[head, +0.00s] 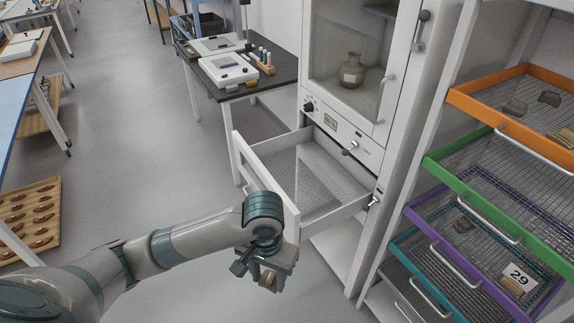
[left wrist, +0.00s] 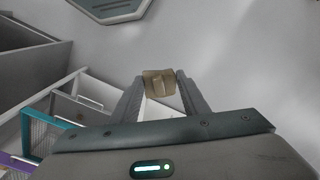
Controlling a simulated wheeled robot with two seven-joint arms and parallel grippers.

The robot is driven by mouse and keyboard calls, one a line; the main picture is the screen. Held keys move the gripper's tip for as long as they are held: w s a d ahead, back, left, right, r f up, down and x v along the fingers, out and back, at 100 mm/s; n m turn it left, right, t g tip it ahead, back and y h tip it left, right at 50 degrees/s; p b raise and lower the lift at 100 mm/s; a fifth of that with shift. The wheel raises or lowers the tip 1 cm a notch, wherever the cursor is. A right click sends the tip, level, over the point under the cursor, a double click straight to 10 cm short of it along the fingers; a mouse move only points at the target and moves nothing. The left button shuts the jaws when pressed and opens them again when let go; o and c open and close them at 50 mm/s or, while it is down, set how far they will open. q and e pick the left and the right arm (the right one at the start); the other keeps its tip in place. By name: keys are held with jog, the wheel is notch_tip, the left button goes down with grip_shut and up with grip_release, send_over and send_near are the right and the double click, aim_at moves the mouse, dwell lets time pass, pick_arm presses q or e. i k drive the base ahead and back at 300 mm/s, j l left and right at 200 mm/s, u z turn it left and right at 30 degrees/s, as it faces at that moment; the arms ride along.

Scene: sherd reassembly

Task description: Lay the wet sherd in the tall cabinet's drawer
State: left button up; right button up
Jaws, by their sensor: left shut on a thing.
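Whether the sherd is wet cannot be told. The drawer (head: 318,178) is pulled out, has a wire mesh bottom and looks empty. The tall cabinet (head: 345,125) stands behind it, with a glass door and a vase inside. My right gripper is in neither view.
A rack at right holds pulled-out mesh trays with orange (head: 503,112), green (head: 475,205) and purple (head: 455,250) rims. Some hold sherds; one has a card marked 29 (head: 518,277). A dark-topped table (head: 240,75) stands left of the cabinet. The floor at left centre is clear.

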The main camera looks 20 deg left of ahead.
aim_at(298, 184)
jog(key=i+j, duration=0.45)
jog(key=j, duration=0.15)
jog(key=i+j, duration=0.5)
jog(key=j, duration=0.15)
